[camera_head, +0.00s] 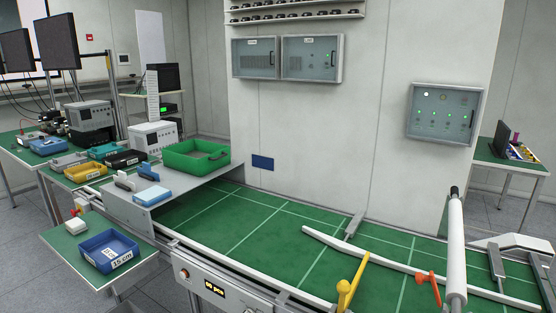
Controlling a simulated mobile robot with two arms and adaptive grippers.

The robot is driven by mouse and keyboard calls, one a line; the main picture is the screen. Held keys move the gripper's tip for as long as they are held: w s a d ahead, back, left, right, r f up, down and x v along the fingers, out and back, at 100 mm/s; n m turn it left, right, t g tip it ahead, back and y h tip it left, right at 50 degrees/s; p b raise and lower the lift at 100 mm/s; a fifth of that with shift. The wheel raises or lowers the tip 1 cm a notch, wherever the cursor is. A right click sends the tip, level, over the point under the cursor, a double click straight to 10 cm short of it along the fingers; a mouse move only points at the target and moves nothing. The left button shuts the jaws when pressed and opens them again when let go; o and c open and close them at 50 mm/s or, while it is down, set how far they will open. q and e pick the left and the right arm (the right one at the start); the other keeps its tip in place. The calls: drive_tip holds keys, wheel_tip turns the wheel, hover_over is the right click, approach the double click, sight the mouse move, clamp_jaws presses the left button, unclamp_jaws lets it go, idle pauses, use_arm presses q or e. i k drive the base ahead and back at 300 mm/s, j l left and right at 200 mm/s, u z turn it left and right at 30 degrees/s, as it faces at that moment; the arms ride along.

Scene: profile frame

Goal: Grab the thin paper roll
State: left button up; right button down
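A slim white cylinder (456,250) stands nearly upright at the right front of the green work table, with a dark tip at its top. It looks like the thin paper roll, though I cannot tell for sure. Its lower end is near the bottom edge of the view. Neither my left nor my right gripper can be made out in the head view.
A long pale strip (385,263) crosses the green table (235,225). A yellow lever (352,285) and an orange part (429,286) stand in front. Grey brackets (354,225) are behind. A green bin (196,155) and a blue tray (109,252) are left.

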sight(456, 290)
drive_tip(key=z, duration=0.7)
